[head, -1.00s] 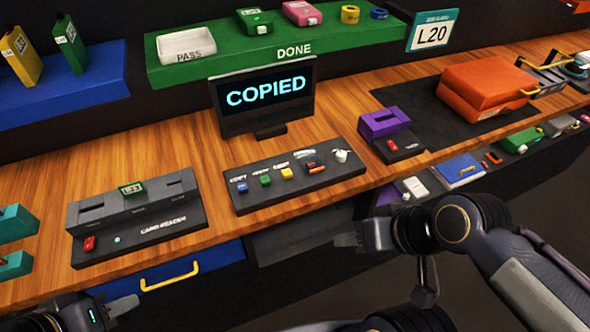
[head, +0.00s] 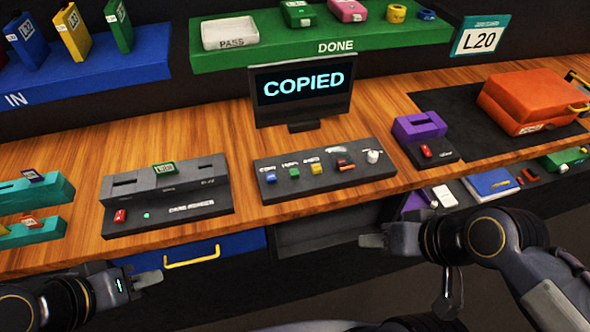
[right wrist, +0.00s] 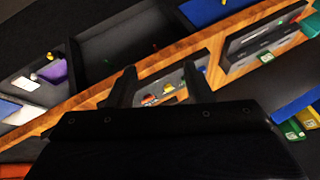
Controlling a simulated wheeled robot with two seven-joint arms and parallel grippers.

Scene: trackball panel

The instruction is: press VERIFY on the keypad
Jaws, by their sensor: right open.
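The dark keypad (head: 323,176) lies on the wooden bench below the monitor (head: 303,88), which reads COPIED. It carries a blue button (head: 270,178), a green button (head: 294,172), a yellow button (head: 317,169), a red-orange part (head: 345,166) and a white knob (head: 374,156). The small labels above the buttons are too blurred to read surely. My right gripper (head: 368,240) is in front of the bench edge, below the keypad and apart from it. In the right wrist view its two fingers (right wrist: 156,88) stand apart, empty. My left gripper (head: 152,280) is low at left; its jaw opening is unclear.
A card reader (head: 192,203) with a green-labelled card (head: 163,169) stands left of the keypad. A purple holder (head: 420,127) and orange case (head: 530,104) are to the right. A blue drawer (head: 235,245) with a yellow handle is below the bench. A green DONE shelf (head: 275,52) is behind.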

